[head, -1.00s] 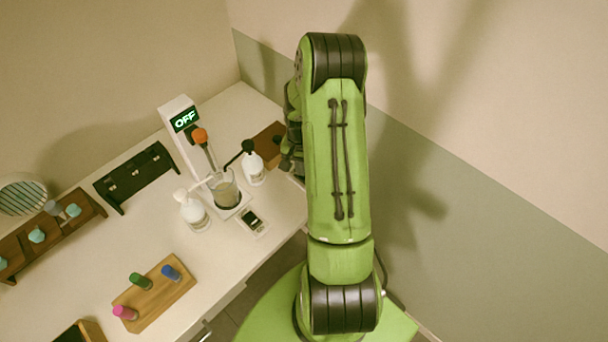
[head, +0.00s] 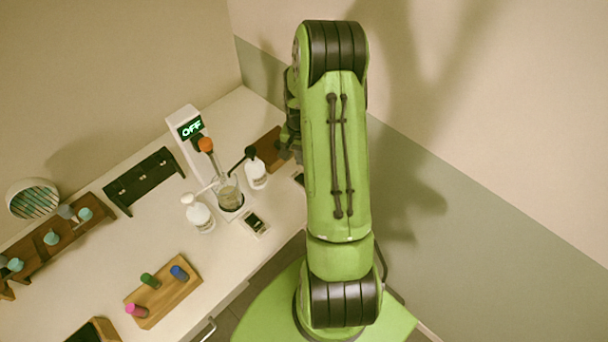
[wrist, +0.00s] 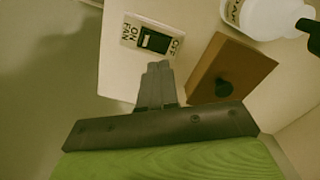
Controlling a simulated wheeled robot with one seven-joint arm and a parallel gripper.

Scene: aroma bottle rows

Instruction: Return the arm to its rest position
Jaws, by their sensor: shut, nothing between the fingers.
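My green arm (head: 336,160) is folded upright at the right of the head view, beside the right end of the counter. My gripper shows in the wrist view (wrist: 157,70), with its grey fingers together and nothing between them. In the head view the gripper is mostly hidden behind the arm, over the counter's right end. In the wrist view the fingers point toward a fan switch (wrist: 153,40) and a brown wooden block (wrist: 232,68) with a dark round spot. They appear apart from both.
A wall stands close behind my arm.

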